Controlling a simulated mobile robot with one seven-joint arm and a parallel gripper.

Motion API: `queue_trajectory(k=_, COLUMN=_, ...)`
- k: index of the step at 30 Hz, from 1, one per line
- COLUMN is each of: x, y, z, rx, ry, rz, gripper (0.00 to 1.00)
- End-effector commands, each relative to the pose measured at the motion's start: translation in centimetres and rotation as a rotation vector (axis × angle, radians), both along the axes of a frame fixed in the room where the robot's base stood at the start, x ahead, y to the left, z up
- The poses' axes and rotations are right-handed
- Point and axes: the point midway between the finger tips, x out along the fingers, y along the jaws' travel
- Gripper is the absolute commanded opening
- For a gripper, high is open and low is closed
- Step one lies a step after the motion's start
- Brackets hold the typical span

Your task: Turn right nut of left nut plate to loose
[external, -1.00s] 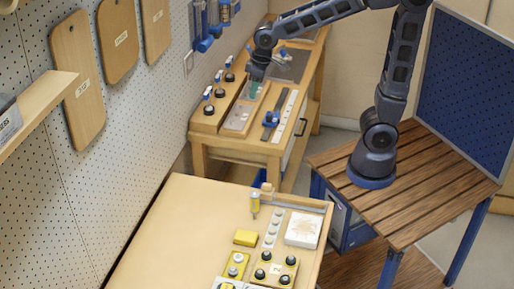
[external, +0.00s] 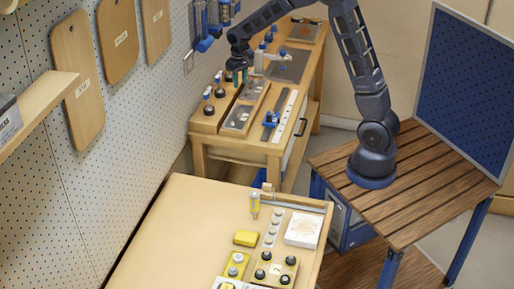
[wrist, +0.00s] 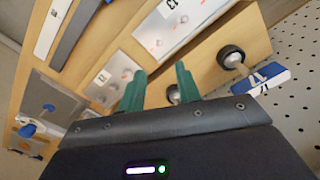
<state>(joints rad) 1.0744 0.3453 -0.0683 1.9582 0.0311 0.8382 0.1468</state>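Two metal nut plates lie on the wooden bench. In the wrist view one plate (wrist: 205,14) is at the top and the other (wrist: 108,84) is left of my fingers, both with small reddish nuts. They also show in the external view as a near plate (external: 238,119) and a far plate (external: 252,91). I cannot tell which is the left one. My gripper (wrist: 160,80) has green fingers standing apart, with nothing held between them. In the external view my gripper (external: 237,76) is over the bench's wall side, beside the far plate.
Black knobs with blue-and-white handles line the wall side; one knob (wrist: 231,57) is right of my fingers, and another (wrist: 174,94) shows partly between them. Blue-handled fittings (wrist: 32,129) are at lower left. The pegboard wall (wrist: 295,60) is close on the right.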

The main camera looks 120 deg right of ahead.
Motion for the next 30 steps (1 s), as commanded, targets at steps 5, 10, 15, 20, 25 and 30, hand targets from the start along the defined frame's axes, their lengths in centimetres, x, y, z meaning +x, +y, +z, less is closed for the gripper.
queue_trajectory(k=5, x=-0.2, y=-0.1, z=-1.3, rx=0.003, ry=0.002, rz=-0.004, gripper=0.34)
queue_trajectory(k=10, x=-0.2, y=-0.1, z=-3.9, rx=0.004, ry=0.002, rz=-0.005, gripper=0.34)
queue_trajectory(k=15, x=-0.2, y=-0.1, z=-6.8, rx=0.004, ry=0.001, rz=-0.005, gripper=0.34)
queue_trajectory(k=20, x=-0.1, y=-0.1, z=-9.1, rx=0.003, ry=0.001, rz=-0.003, gripper=0.34)
queue_trajectory(k=25, x=-0.1, y=-0.1, z=-10.4, rx=0.001, ry=0.000, rz=-0.003, gripper=0.34)
queue_trajectory(k=30, x=-0.1, y=-0.1, z=-10.8, rx=0.001, ry=0.000, rz=-0.003, gripper=0.34)
